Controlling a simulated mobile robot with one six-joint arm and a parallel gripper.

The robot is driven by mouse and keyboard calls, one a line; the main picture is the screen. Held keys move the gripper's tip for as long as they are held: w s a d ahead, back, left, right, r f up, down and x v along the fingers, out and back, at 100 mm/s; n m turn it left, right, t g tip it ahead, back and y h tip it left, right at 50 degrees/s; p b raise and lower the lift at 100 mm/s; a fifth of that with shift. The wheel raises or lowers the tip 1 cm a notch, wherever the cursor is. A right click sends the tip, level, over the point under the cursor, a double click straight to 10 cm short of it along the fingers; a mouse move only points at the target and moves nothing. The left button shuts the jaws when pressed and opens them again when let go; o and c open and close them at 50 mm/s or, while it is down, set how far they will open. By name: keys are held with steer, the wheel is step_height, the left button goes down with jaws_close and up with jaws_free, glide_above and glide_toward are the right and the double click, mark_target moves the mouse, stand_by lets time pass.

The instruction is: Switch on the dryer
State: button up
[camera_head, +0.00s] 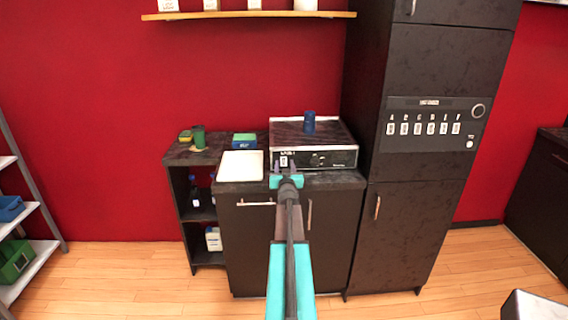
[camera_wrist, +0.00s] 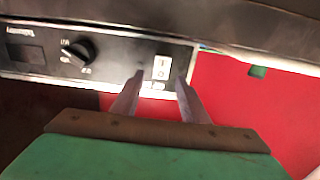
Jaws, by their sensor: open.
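A flat box appliance with a dark top and a black front panel (camera_head: 335,160) stands on the counter; it looks like the dryer, though I cannot read such a label. A small white rocker switch (camera_wrist: 161,67) sits near one end of its panel, on the left in the head view. A black knob (camera_wrist: 78,52) is farther along the panel. My gripper (camera_head: 287,168) is open and empty in front of the switch. In the wrist view its two fingertips (camera_wrist: 160,78) flank the switch; I cannot tell whether they touch the panel. The switch's setting is unclear.
A blue cup (camera_head: 309,122) stands on the appliance. A white tray (camera_head: 241,166) lies left of it, with a blue-green box (camera_head: 244,140) behind. A green cup (camera_head: 198,137) is farther left. A tall black cabinet (camera_head: 432,60) with a button panel closes off the right side.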

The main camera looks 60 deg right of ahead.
mark_target(284, 161)
steer(key=shift+x, duration=1.25)
jaws_close()
